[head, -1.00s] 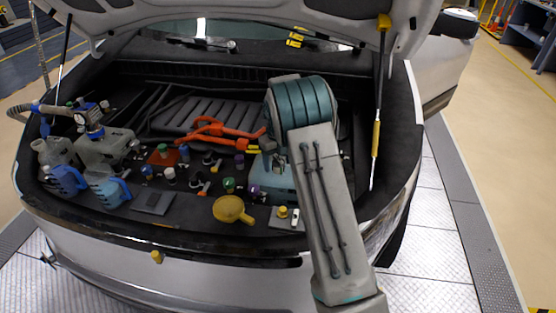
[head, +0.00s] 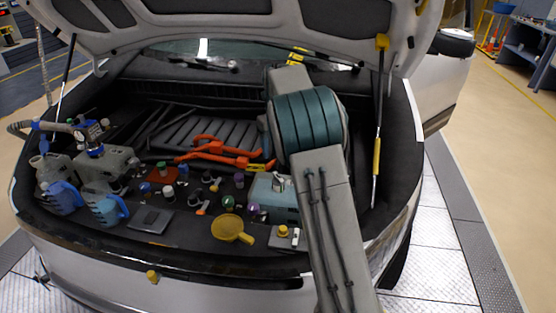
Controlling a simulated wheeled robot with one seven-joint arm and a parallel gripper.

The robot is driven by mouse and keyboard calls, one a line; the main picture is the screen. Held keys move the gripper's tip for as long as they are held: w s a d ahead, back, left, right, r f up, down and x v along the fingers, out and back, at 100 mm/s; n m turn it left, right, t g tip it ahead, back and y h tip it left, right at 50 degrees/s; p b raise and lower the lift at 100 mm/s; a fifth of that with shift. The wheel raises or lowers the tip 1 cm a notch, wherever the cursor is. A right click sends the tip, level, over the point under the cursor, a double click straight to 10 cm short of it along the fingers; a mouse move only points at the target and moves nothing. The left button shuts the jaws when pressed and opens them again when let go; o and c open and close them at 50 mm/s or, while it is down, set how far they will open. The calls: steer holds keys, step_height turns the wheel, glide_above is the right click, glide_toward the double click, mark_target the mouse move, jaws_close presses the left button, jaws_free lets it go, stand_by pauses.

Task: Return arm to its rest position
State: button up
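My arm (head: 325,200) reaches up from the bottom right of the head view into the open hood area of a car. Its grey link and teal ribbed joint (head: 309,120) cover the right part of the bay. A grey piece of the arm shows just above and behind that joint. My gripper's fingers do not show, so I cannot see whether it is open or holds anything.
The raised hood (head: 230,20) hangs above, with a yellow-ended strut (head: 377,150) close to the right of my arm. The bay holds blue-handled jugs (head: 64,198), orange-handled pliers (head: 220,153), a yellow funnel (head: 232,229), a teal box (head: 272,196) and several coloured caps.

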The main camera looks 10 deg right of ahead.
steer(key=s+d+r+n+t, duration=0.1)
steer(key=s+r+n, duration=0.3)
steer(key=s+n, duration=0.35)
steer(key=s+r+n, duration=0.4)
steer(key=s+n, duration=0.3)
steer(key=s, duration=0.2)
steer(key=s+f+n+t, duration=0.1)
steer(key=s+f+n, duration=0.1)
steer(key=s+n, duration=0.7)
steer(key=s+f+n+t, duration=0.1)
steer(key=s+f+n, duration=0.1)
steer(key=s+n, duration=0.7)
steer(key=shift+s+a, duration=0.4)
steer(key=shift+s, duration=0.95)
